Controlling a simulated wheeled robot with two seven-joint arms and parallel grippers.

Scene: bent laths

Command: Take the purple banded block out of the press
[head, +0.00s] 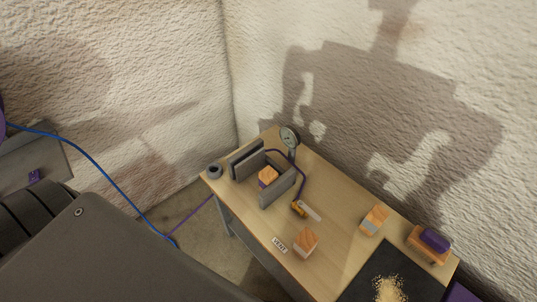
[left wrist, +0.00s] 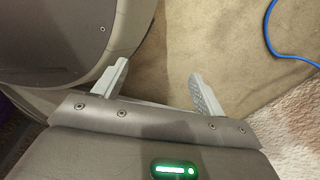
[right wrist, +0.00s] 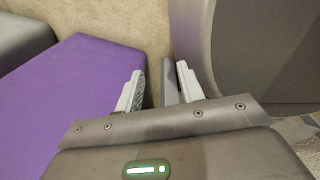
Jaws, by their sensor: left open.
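The press (head: 279,188) stands at the far left end of the wooden table, with upright grey plates. The purple banded block (head: 266,174), light wood with a purple band, sits between the plates; its lower part is hidden, and I cannot tell whether both plates touch it. A round gauge (head: 290,137) stands behind, with a purple hose running to a brass valve (head: 298,209) beside a VENT label (head: 280,245). My left gripper (left wrist: 158,72) is open and empty over the floor. My right gripper (right wrist: 160,72) is open, away from the table. Neither gripper shows in the head view.
A plain wooden block (head: 306,243), a grey-banded block (head: 374,219) and a wooden block with a purple top (head: 430,243) stand on the table (head: 335,232). A dark mat (head: 357,286) bears sawdust. A small dark round object (head: 215,171) sits at the left corner. Textured walls close behind.

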